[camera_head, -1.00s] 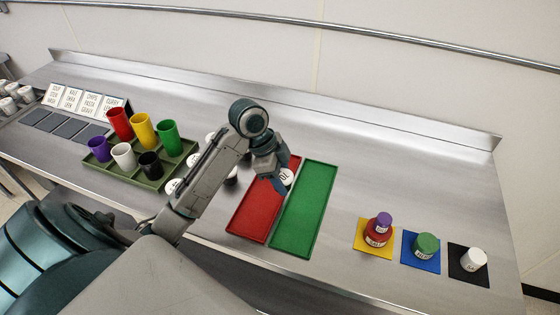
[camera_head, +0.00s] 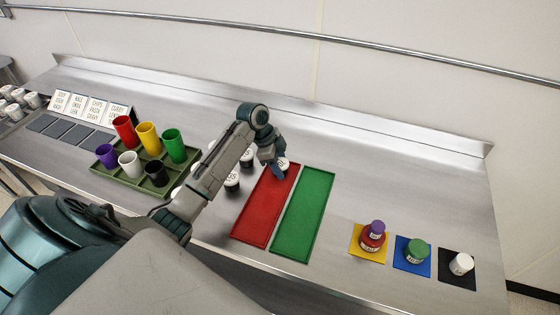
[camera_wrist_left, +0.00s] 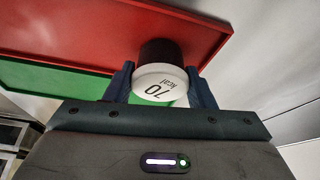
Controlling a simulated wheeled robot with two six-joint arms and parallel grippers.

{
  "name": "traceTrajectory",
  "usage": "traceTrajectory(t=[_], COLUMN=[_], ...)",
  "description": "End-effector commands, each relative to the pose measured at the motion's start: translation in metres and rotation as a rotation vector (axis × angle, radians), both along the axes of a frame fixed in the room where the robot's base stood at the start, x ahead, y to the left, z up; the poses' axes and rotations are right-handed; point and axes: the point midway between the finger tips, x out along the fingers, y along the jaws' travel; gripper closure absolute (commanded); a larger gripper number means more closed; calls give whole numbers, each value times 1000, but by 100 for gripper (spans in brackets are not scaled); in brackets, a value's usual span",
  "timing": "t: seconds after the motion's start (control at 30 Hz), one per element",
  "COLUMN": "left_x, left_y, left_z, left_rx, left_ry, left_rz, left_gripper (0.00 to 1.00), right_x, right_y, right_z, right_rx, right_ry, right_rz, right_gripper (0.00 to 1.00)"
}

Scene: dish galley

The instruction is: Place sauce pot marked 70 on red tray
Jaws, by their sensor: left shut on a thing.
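The sauce pot marked 70 (camera_wrist_left: 158,84) has a white lid reading "70 kcal" and a dark body. My left gripper (camera_wrist_left: 160,88) is shut on it, one finger on each side. In the head view the pot (camera_head: 283,164) shows at the far end of the red tray (camera_head: 262,215), with my left gripper (camera_head: 275,168) over it. In the wrist view the red tray (camera_wrist_left: 80,25) lies just behind the pot. I cannot tell whether the pot touches the tray. My right gripper is not in view.
A green tray (camera_head: 304,212) lies right of the red one. Other pots (camera_head: 232,182) stand left, partly behind my arm. An olive crate (camera_head: 130,176) holds colored cups. Pots sit on yellow, blue (camera_head: 412,268) and black mats at right. Bare steel lies between the green tray and the mats.

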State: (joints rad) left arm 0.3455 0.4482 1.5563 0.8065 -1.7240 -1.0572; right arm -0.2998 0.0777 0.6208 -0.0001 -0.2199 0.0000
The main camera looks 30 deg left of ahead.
Motion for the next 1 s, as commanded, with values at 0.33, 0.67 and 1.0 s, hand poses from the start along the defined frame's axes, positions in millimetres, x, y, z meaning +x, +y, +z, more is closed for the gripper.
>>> traceTrajectory(t=[0.33,0.67,1.0], left_x=[0,0,-6], left_y=[0,0,17], left_z=[-3,-2,39], left_rx=[0,0,5], left_ry=[-1,-1,-6], left_rz=[0,0,-1], left_gripper=[39,29,29], right_x=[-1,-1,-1], right_y=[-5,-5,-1], right_z=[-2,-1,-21], right_rx=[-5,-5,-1], right_ry=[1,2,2], right_rz=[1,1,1], right_gripper=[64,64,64])
